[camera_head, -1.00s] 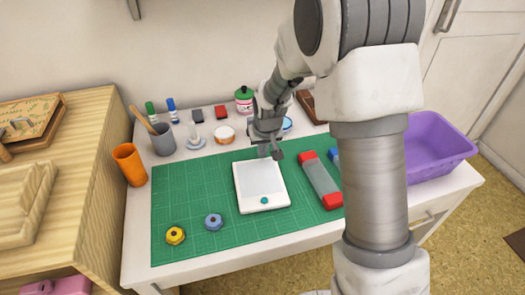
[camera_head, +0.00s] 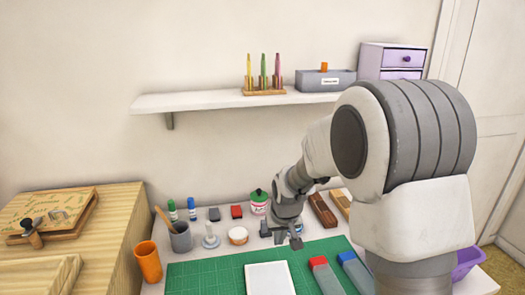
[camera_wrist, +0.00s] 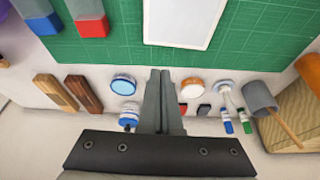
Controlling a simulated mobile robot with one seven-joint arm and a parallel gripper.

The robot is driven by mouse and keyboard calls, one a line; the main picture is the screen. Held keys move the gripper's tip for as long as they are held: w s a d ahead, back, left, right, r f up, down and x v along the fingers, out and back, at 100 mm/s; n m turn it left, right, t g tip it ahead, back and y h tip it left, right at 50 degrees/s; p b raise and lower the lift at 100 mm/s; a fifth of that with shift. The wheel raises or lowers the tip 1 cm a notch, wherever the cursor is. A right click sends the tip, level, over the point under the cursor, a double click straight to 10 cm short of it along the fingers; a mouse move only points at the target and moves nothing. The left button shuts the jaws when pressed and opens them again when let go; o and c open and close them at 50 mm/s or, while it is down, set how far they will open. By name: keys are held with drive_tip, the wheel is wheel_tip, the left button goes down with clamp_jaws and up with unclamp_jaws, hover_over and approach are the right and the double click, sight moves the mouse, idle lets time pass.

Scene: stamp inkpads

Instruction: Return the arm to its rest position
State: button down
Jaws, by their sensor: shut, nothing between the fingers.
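My gripper (camera_head: 282,236) is shut and empty above the back edge of the green cutting mat (camera_head: 205,279). In the wrist view its two fingers (camera_wrist: 160,76) are pressed together, pointing toward the white-framed pad (camera_wrist: 183,22) with nothing between them. The white pad also shows in the head view (camera_head: 270,279), in front of my gripper and apart from it. My arm reaches in from the right and hides part of the table there.
A grey cup (camera_head: 180,238), an orange cup (camera_head: 148,262) and a white-and-orange jar (camera_head: 238,235) stand left of my gripper. A wall shelf (camera_head: 215,101) with pens and a grey box is above.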

drive_tip(key=s+d+f+p+v, duration=0.1)
drive_tip(key=d+p+v, duration=0.1)
drive_tip(key=v, duration=0.9)
drive_tip(key=s+d+r+t+p, duration=0.1)
drive_tip(key=s+d+r+p, duration=0.2)
drive_tip(key=s+r, duration=0.5)
drive_tip(key=s+d+r+m+p, duration=0.1)
drive_tip(key=s+d+r+p, duration=0.1)
drive_tip(key=s+r, duration=0.7)
drive_tip(key=s+p, duration=0.1)
drive_tip(key=s, duration=0.5)
drive_tip(key=shift+s+d+m+t+h, duration=0.15)
drive_tip(key=shift+d+m+t+h, duration=0.15)
drive_tip(key=shift+d+t, duration=0.1)
drive_tip(key=shift+a, duration=0.1)
